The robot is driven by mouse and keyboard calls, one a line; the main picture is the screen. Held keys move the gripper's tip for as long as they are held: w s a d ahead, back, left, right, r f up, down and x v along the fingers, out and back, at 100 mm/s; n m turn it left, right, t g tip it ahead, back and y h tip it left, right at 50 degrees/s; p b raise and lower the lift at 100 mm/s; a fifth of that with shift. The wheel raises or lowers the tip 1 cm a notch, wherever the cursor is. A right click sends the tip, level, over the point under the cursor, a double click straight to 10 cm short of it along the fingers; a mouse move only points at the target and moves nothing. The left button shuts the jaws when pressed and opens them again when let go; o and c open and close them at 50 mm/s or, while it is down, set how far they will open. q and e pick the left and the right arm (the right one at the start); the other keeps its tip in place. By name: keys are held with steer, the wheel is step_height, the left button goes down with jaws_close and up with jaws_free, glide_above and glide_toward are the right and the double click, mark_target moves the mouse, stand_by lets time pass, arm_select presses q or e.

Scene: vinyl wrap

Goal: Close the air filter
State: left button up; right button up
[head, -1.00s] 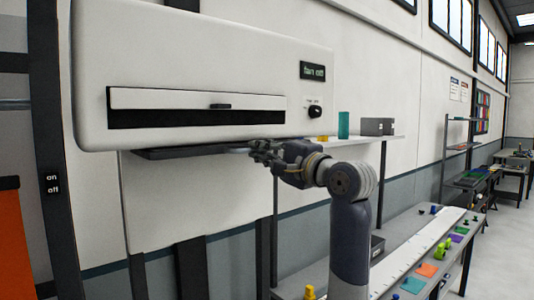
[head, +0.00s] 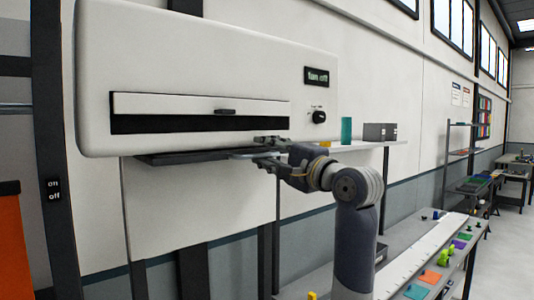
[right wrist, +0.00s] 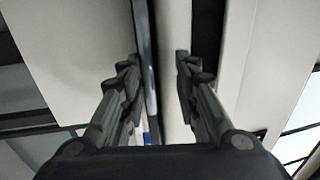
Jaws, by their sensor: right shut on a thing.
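The white wall unit (head: 200,60) fills the upper left of the head view. A thin dark panel, which looks like the air filter (head: 180,159), sticks out below its underside. My right gripper (head: 264,150) is at the panel's right end, one finger above and one below, shut on its light grey edge piece (head: 242,155). In the right wrist view the gripper (right wrist: 157,85) has a thin dark edge and a pale surface between its fingers; the contact is hard to make out. My left gripper is out of view.
The unit's front has a dark slot (head: 200,124), a small display (head: 317,76) and a knob (head: 319,117). A shelf with a teal cylinder (head: 346,130) and grey box (head: 380,132) stands to the right. A workbench (head: 425,250) with small coloured items lies below right.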

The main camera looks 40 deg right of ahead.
steer(key=shift+s+r, duration=0.2)
steer(key=shift+s, duration=0.45)
steer(key=s+f, duration=0.2)
steer(key=s, duration=0.9)
steer(key=shift+d, duration=0.2)
steer(key=shift+w+f, duration=0.1)
steer(key=shift+w, duration=0.1)
